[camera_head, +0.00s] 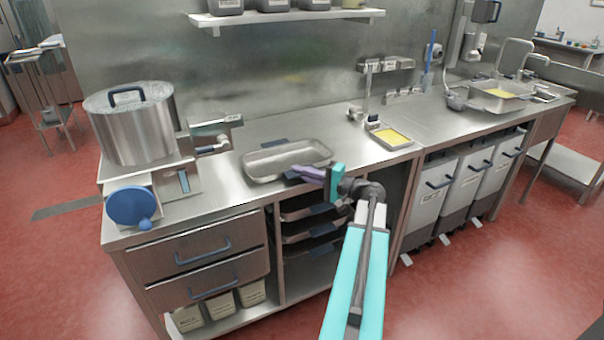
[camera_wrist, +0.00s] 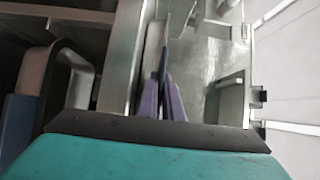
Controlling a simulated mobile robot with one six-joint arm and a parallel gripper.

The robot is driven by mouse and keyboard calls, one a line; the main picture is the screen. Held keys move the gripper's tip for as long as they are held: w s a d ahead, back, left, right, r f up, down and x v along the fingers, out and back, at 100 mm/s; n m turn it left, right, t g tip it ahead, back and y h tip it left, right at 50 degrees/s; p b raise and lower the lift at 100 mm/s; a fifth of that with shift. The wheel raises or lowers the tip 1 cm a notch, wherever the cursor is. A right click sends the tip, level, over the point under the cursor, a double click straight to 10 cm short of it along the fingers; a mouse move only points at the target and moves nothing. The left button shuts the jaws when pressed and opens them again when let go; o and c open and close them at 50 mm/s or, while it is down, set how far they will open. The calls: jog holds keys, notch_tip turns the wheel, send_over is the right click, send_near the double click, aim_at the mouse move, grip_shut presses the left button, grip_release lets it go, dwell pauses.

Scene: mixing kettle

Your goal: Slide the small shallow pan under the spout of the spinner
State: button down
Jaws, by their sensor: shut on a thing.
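The small shallow pan (camera_head: 287,160) is a grey steel tray lying on the counter, left of centre in the head view, with a dark blue handle on its far side. My gripper (camera_head: 302,172), with purple fingers, is at the pan's near right edge and shut on it. The fingers hide the exact grip spot. In the wrist view my gripper's fingers (camera_wrist: 164,98) are close together against steel parts. The spinner (camera_head: 140,130) is the steel machine with a lidded drum at the left. Its spout (camera_head: 212,143) juts right, left of the pan and apart from it.
A blue disc (camera_head: 131,206) sits at the counter's front left. Drawers (camera_head: 200,247) and white bins (camera_head: 432,190) are below. Counter between pan and spinner looks clear.

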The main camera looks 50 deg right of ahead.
aim_at(263, 178)
jog(key=shift+w+a, duration=0.1)
jog(key=shift+a, duration=0.05)
dwell(0.8)
jog(key=shift+w+a+b, duration=0.5)
jog(key=shift+w+a, duration=0.15)
jog(key=shift+a, duration=0.9)
jog(key=shift+w+a+b, duration=0.45)
jog(key=shift+w+a, duration=0.15)
jog(key=shift+a, duration=1)
jog(key=shift+w+a+b, duration=0.5)
jog(key=shift+w+a, duration=0.15)
jog(key=shift+a, duration=0.9)
jog(key=shift+a, duration=0.2)
jog(key=c, duration=1.4)
grip_release()
jog(key=shift+f, duration=0.1)
jog(key=shift+s+f, duration=0.1)
jog(key=shift+s, duration=0.05)
jog(key=shift+c, duration=0.4)
jog(key=shift+o, duration=0.6)
jog(key=shift+b+v, duration=0.85)
jog(key=shift+v, duration=2.3)
jog(key=shift+s+d, duration=0.15)
